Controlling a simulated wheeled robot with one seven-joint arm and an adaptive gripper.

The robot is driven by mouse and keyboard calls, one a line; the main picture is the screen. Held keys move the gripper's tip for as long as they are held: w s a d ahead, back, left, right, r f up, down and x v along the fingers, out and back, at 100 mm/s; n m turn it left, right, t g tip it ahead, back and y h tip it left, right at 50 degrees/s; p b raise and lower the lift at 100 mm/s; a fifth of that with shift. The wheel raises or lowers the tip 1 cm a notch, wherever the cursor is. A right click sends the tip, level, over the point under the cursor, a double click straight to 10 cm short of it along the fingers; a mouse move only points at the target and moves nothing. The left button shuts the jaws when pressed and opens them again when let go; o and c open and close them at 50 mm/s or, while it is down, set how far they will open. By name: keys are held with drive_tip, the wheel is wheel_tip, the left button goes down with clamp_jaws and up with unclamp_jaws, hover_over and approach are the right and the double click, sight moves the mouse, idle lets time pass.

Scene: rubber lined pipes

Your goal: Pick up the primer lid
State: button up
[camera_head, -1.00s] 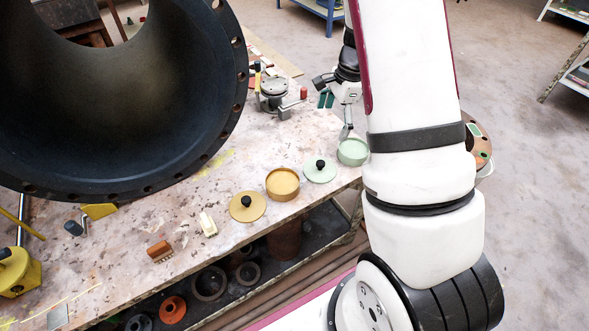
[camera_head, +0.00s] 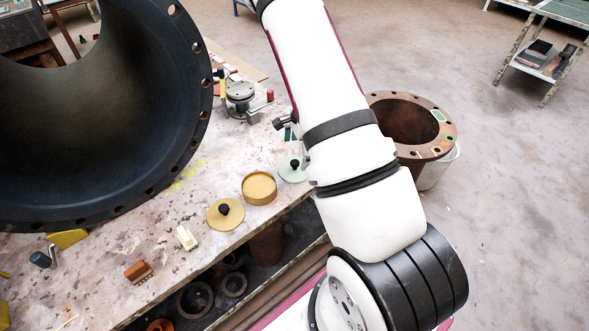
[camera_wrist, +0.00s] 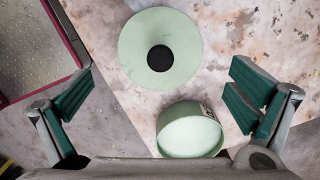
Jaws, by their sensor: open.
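A pale green round lid with a black knob (camera_wrist: 160,30) lies flat on the worktop; it also shows beside my arm in the head view (camera_head: 288,175). A matching green tin (camera_wrist: 188,135) stands just below it in the wrist view, with a small label on its side; my arm hides it in the head view. A yellow lid with a black knob (camera_head: 226,215) lies beside an open yellow tin (camera_head: 259,188). No writing shows which is primer. My gripper (camera_wrist: 160,98) is open and empty, its green-padded fingers spread wide, with the green lid ahead between them. My arm hides it in the head view.
A large black flanged pipe (camera_head: 188,120) covers the left of the worktop (camera_head: 120,245). A metal fixture (camera_head: 240,97) stands behind the lids. A white block (camera_head: 187,237) and a brown brush (camera_head: 138,271) lie in front. A rusty flanged pipe (camera_head: 440,145) stands right of my arm.

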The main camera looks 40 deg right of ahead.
sight(295, 163)
drive_tip(key=f, duration=0.4)
drive_tip(key=shift+w+a+f, duration=0.15)
drive_tip(key=shift+a+f, duration=0.15)
drive_tip(key=shift+f, duration=0.1)
drive_tip(key=c, duration=1.7)
drive_tip(key=shift+a, duration=0.1)
drive_tip(key=c, duration=0.4)
drive_tip(key=shift+f, duration=0.1)
drive_tip(key=shift+c, duration=0.2)
